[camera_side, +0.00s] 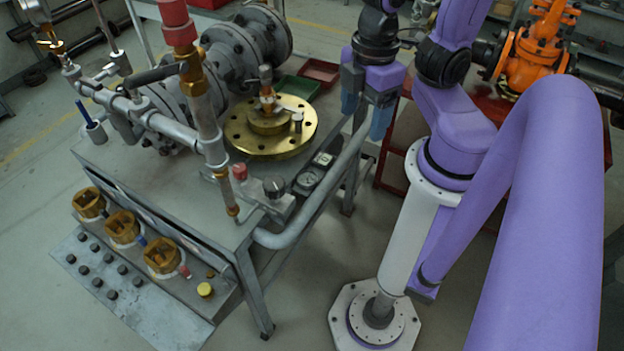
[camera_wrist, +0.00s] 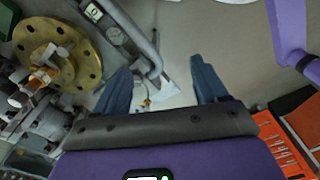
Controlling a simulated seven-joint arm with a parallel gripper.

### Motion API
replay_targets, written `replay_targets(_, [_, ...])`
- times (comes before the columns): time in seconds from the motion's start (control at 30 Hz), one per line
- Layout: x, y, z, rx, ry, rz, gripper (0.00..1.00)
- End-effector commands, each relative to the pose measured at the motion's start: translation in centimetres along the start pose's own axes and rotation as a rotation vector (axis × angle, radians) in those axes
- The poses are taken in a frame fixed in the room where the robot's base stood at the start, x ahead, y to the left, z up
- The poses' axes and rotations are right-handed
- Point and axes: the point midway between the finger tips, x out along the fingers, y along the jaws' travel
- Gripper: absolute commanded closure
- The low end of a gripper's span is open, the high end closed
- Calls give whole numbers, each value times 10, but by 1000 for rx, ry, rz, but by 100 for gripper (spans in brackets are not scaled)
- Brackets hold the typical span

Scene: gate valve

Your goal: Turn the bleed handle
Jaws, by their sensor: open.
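A brass flange (camera_side: 290,138) lies on the grey bench, with a small upright fitting (camera_side: 267,98) in orange and pale metal on its hub. I cannot tell for sure which part is the bleed handle; this fitting may carry it. In the wrist view the flange (camera_wrist: 88,66) and the fitting (camera_wrist: 42,76) are at the left. My gripper (camera_side: 364,122) points down to the right of the flange, near the upper end of a grey bent pipe (camera_side: 318,190). Its blue fingers are apart, and they also show in the wrist view (camera_wrist: 160,70). Nothing is held.
A vertical pipe with a red top (camera_side: 205,120) and a large flanged grey pipe (camera_side: 225,70) stand left of the brass flange. A green tray (camera_side: 297,89) and a red tray (camera_side: 319,72) lie behind. Several brass cups (camera_side: 122,229) sit at the front left.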

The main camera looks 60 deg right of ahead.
Motion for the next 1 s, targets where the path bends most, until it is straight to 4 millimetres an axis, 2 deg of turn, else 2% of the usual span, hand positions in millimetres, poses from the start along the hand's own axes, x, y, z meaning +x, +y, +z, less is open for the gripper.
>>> replay_targets(0.37, [0,0,0,0,0,0,27])
replay_targets(0.47, [-1,3,-6,-2,-1,0,27])
replay_targets(0.57, [-3,12,-23,-9,-4,1,27])
replay_targets(0.67, [-6,28,-50,-23,-7,3,27])
replay_targets(0.87, [-8,72,-107,-63,-14,4,27])
replay_targets(1.0, [-5,108,-142,-89,-18,4,27])
